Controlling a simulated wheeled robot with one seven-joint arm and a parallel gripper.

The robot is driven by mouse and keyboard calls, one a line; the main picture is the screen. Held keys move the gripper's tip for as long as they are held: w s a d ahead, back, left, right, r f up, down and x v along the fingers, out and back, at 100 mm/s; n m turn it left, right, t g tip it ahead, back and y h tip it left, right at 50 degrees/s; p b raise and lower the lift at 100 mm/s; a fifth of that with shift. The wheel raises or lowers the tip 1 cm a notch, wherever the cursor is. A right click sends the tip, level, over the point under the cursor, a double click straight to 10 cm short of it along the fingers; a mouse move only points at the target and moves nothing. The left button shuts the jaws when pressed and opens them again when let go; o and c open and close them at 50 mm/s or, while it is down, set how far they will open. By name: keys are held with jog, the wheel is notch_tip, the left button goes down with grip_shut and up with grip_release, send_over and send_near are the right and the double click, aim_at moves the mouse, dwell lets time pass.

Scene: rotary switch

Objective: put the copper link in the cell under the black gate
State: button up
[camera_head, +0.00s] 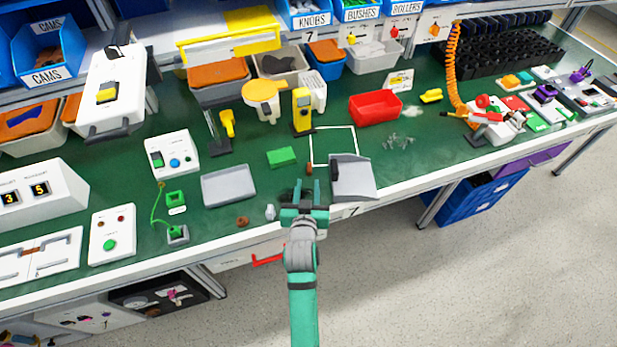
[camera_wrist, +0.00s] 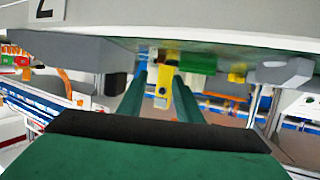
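My gripper (camera_head: 306,190) is over the bench's front edge, between a small pale object and a grey tray. In the wrist view its two green fingers (camera_wrist: 158,98) stand apart with nothing held between them; a yellow device shows beyond. A copper-brown bar (camera_head: 38,248) lies across the white panel (camera_head: 65,262) at the far left; it may be the copper link. A small brown piece (camera_head: 310,168) is on the bench just beyond my fingers, too small to identify. I cannot make out the black gate or its cell for certain.
The grey tray (camera_head: 358,187) with a black block (camera_head: 334,170) is right of my gripper. A flat grey tray (camera_head: 229,187) and a brown ring (camera_head: 242,221) are to the left. A yellow device (camera_head: 302,110) and red bin (camera_head: 376,107) stand behind.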

jog(key=v, duration=0.3)
jog(key=shift+s, duration=0.4)
jog(key=s+f, duration=0.4)
jog(key=s, duration=0.7)
jog(key=s+r, duration=0.3)
jog(key=s, duration=0.9)
jog(key=s+r+y, duration=0.1)
jog(key=s+r, duration=0.2)
jog(key=s, duration=1)
jog(key=shift+s+a+n+t, duration=0.15)
jog(key=shift+a+n+t, duration=0.15)
jog(key=shift+a+n, duration=0.1)
jog(key=shift+s+d+r, duration=0.1)
jog(key=shift+s+r, duration=0.25)
jog(key=shift+s, duration=0.05)
